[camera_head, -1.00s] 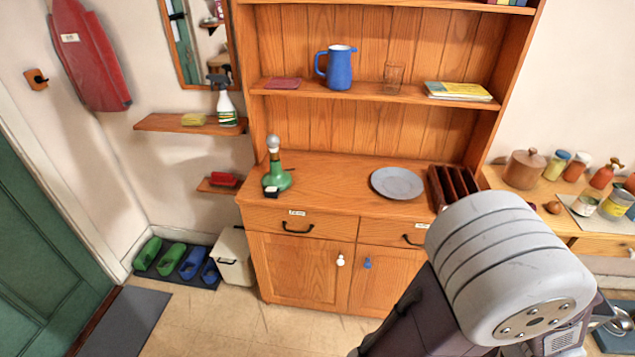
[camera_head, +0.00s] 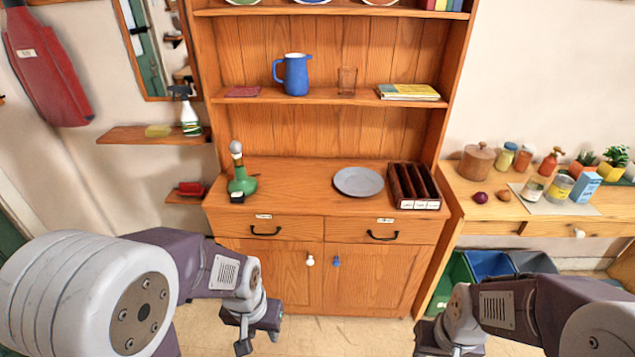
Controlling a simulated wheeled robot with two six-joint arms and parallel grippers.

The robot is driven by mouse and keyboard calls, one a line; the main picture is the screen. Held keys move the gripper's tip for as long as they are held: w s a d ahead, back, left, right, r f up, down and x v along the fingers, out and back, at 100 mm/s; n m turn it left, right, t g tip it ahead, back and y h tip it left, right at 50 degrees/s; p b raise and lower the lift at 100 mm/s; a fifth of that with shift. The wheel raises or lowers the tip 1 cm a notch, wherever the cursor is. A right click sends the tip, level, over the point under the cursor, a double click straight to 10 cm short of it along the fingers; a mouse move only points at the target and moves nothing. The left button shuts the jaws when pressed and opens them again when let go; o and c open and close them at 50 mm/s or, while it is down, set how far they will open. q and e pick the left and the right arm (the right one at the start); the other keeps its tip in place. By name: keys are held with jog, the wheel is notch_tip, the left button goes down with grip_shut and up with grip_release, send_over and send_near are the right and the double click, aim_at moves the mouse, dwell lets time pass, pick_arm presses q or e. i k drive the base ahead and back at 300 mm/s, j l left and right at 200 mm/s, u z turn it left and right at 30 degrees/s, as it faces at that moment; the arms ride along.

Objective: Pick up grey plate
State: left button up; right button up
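The grey plate (camera_head: 358,181) lies flat on the wooden dresser's counter (camera_head: 290,175), right of its middle. It is round, and nothing covers it. My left gripper (camera_head: 258,338) hangs low in front of the dresser's lower doors, below and left of the plate. Its fingers look apart, with nothing between them. My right gripper (camera_head: 447,345) is at the bottom edge, below and right of the plate. Its fingertips are partly cut off, so its opening is unclear. Neither gripper touches the plate.
A dark divided rack (camera_head: 413,186) stands close to the plate's right. A green bottle (camera_head: 240,172) stands on the counter's left. A shelf above holds a blue jug (camera_head: 293,74) and a glass (camera_head: 347,80). The counter between bottle and plate is clear.

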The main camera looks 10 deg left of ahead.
aim_at(356, 181)
jog(key=i+l+u, duration=0.45)
jog(key=u, duration=0.3)
jog(key=i+l+u, duration=0.15)
jog(key=l+u, duration=0.2)
jog(key=i+l+u, duration=0.1)
jog(key=l+u, duration=0.65)
jog(key=l, duration=0.15)
jog(key=i, duration=0.05)
